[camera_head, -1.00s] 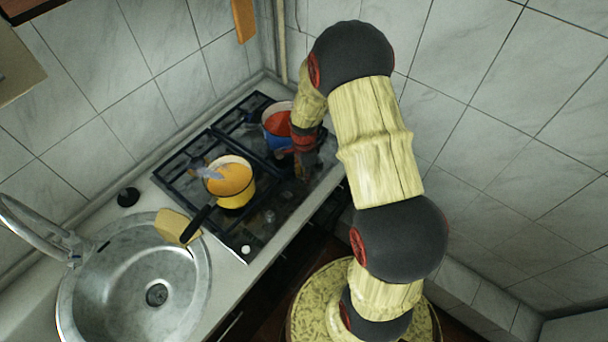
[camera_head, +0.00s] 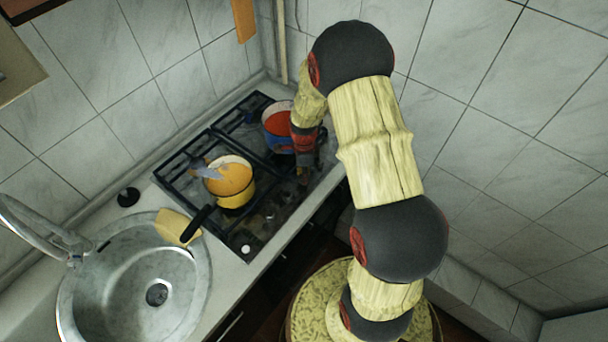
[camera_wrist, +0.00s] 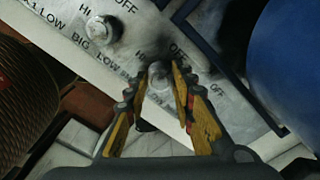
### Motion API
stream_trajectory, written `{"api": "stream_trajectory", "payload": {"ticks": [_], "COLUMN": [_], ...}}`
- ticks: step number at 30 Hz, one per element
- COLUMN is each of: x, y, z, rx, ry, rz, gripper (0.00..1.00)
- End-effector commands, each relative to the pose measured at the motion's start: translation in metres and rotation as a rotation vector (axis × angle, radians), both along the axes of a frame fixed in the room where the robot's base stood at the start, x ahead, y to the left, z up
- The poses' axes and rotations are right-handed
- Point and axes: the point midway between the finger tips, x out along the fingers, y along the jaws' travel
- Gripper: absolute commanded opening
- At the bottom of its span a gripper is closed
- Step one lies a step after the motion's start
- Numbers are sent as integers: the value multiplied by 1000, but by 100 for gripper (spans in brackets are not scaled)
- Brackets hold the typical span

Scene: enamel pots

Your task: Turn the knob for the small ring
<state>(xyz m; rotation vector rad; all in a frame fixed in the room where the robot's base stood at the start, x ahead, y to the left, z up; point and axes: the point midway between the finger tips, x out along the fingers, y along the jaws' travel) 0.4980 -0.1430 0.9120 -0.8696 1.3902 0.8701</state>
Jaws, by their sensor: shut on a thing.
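My gripper (camera_wrist: 156,92) is shut on a round metal knob (camera_wrist: 158,70) on the hob's front panel, with one ribbed finger on each side of it. "HI", "OFF" and "LOW" show around this knob; part of the lettering is hidden by the fingers, so its ring name cannot be read. A second knob (camera_wrist: 102,27) stands to the upper left, apart from the fingers, near the word "BIG". In the head view my gripper (camera_head: 303,172) is low over the panel at the hob's right end, and the held knob is hidden.
A blue pot with a red inside (camera_head: 275,139) stands close behind my gripper; its blue side (camera_wrist: 290,65) fills the right of the wrist view. A yellow pot (camera_head: 238,199) with a black handle stands left of it. The sink (camera_head: 190,290) is at lower left. Tiled walls close the corner.

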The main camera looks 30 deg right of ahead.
Motion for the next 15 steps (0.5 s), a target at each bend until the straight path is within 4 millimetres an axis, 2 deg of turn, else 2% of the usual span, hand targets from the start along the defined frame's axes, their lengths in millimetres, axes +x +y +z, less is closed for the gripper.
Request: {"api": "stream_trajectory", "payload": {"ticks": [1, 2, 11, 15], "x": [2, 2, 1, 0], "y": [0, 0, 0, 0], "z": [1, 1, 0, 0], "rx": [-1, -1, -1, 0], "ry": [-4, -4, -2, -1], "rz": [-1, -1, 0, 0], "gripper": [0, 26, 43, 44]}}
